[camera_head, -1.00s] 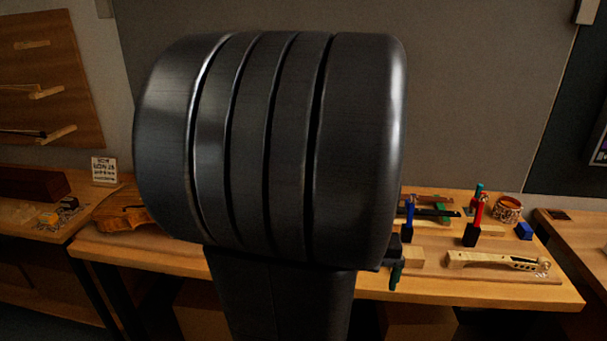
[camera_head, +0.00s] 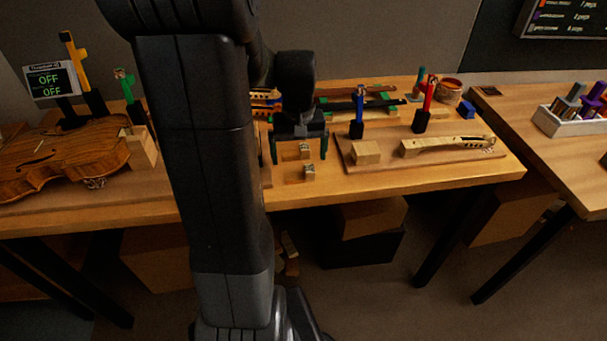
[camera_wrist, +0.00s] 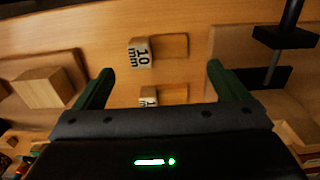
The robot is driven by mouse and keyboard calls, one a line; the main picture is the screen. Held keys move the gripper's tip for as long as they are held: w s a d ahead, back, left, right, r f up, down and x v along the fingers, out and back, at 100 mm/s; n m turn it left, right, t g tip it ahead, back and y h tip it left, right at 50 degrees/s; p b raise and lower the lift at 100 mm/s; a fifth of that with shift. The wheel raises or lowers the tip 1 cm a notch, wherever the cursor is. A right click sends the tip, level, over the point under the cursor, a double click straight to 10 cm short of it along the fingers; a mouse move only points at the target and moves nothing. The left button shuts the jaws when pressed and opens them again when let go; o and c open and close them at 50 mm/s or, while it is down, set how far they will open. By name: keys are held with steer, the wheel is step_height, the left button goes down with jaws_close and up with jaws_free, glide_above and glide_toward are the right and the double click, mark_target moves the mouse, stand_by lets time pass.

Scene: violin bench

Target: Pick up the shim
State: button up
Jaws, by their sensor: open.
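Two small light wooden blocks with white labelled faces, which look like shims, are on the bench. The nearer shim (camera_head: 310,172) sits close to the front edge; in the wrist view this shim (camera_wrist: 140,52) reads "10 mm". The farther shim (camera_head: 305,150) is behind it; in the wrist view it (camera_wrist: 149,97) is partly hidden by my gripper body and its label is cut off. Which one the task means I cannot tell. My gripper (camera_head: 298,158) is open and empty, pointing down, its green fingers (camera_wrist: 158,69) spread on either side of the shims' line.
A board (camera_head: 440,170) to the right carries a wooden block (camera_head: 366,152), a violin neck (camera_head: 448,146), and blue (camera_head: 358,112) and red (camera_head: 427,100) handled tools. A violin body (camera_head: 60,160) lies left. My arm hides the bench between.

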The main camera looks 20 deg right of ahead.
mark_target(299, 174)
step_height(299, 174, down, 5)
steer(key=shift+f, duration=0.1)
stand_by(0.3)
steer(key=c, duration=1)
